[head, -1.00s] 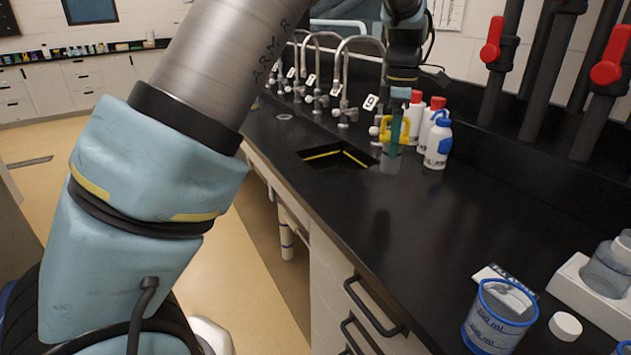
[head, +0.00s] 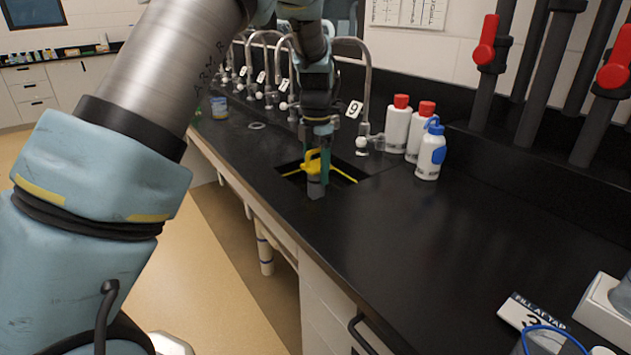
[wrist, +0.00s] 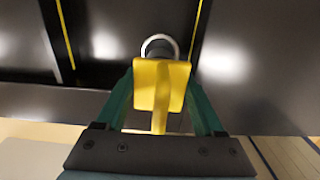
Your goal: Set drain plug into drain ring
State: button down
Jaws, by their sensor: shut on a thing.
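My gripper (head: 318,158) is shut on the yellow handle of the drain plug (head: 312,163). The plug's grey cylindrical body (head: 316,188) hangs upright below the fingers, over the sink opening's near edge in the head view. In the wrist view, the yellow handle (wrist: 158,88) sits between the green fingers. A pale ring arc (wrist: 160,38) shows around a dark round part beyond it; I cannot tell whether it belongs to the plug. A pale ring (head: 256,125) lies flat on the counter beyond the sink; I cannot tell whether it is the drain ring. The sink bottom is hidden.
The sink opening (head: 345,180) has yellow edge lines. A tap labelled 9 (head: 362,145) stands behind it. White bottles (head: 398,122) stand right of the tap, and a blue-capped bottle (head: 431,152) is nearer. The black counter (head: 420,235) right of the sink is clear.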

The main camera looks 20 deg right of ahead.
aim_at(316, 183)
jog(key=shift+f+p, duration=0.35)
jog(key=shift+f, duration=1.5)
jog(key=shift+f, duration=0.15)
jog(key=shift+f, duration=0.15)
jog(key=shift+c, duration=1.4)
grip_release()
notch_tip(316, 183, up, 13)
jog(key=shift+f+b, duration=0.2)
jog(key=shift+b, duration=0.7)
